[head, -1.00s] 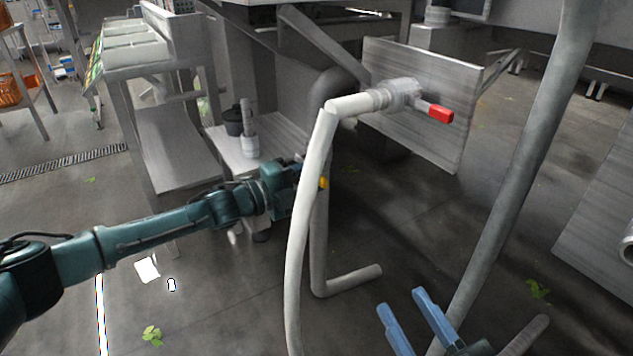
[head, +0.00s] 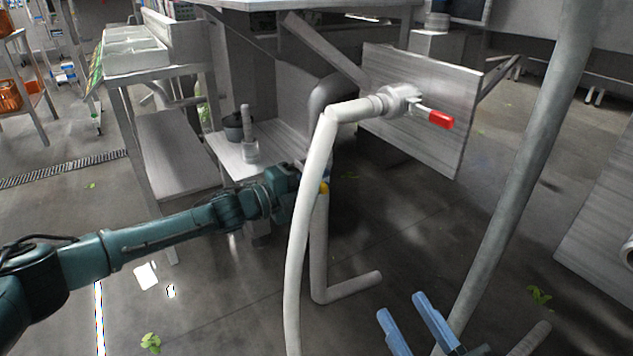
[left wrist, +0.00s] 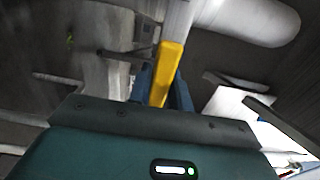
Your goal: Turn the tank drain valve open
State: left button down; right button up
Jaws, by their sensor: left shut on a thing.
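A yellow valve lever (left wrist: 167,70) extends from between the blue fingers of my left gripper (left wrist: 165,92) toward a pale pipe (left wrist: 178,20) in the left wrist view. My left gripper is shut on this lever. In the head view, my left gripper (head: 305,183) is partly hidden behind a white hose (head: 299,240), and only a small yellow bit of the lever (head: 323,188) shows. The valve body cannot be made out. My right gripper (head: 402,304) has its two blue fingers apart, empty, low over the floor.
Another valve (head: 395,98) with a red handle (head: 434,118) joins the top of the white hose, before a grey panel (head: 455,85). A thick slanted post (head: 520,170) stands on the right. A low shelf (head: 215,148) with a black pot (head: 233,127) is behind my left gripper.

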dwell(0.3)
pick_arm(q)
jog(key=r+n+p, duration=0.1)
jog(key=p, duration=0.1)
jog(key=shift+r+p, duration=0.15)
jog(key=shift+p, duration=0.15)
jog(key=shift+r+n+p, duration=0.25)
jog(key=shift+n+p, duration=0.15)
jog(key=shift+p, duration=0.15)
jog(key=n+p, duration=0.1)
jog(key=r+n+p, duration=0.1)
jog(key=p, duration=0.1)
jog(key=shift+w+a+r, duration=0.2)
jog(key=shift+r+n+p, duration=0.25)
jog(key=shift+n+p, duration=0.15)
jog(key=shift+p, duration=0.15)
jog(key=shift+w+a+r+n+p, duration=0.15)
jog(key=shift+w+r+n+p, duration=0.1)
jog(key=shift+n+p, duration=0.35)
jog(key=shift+w+a+r+n+p, duration=0.15)
jog(key=shift+r+n+p, duration=0.1)
jog(key=shift+n+p, duration=0.3)
pick_arm(e)
jog(key=shift+d+f+g+h, duration=0.1)
jog(key=shift+d+g+h, duration=1.15)
jog(key=shift+h, duration=0.35)
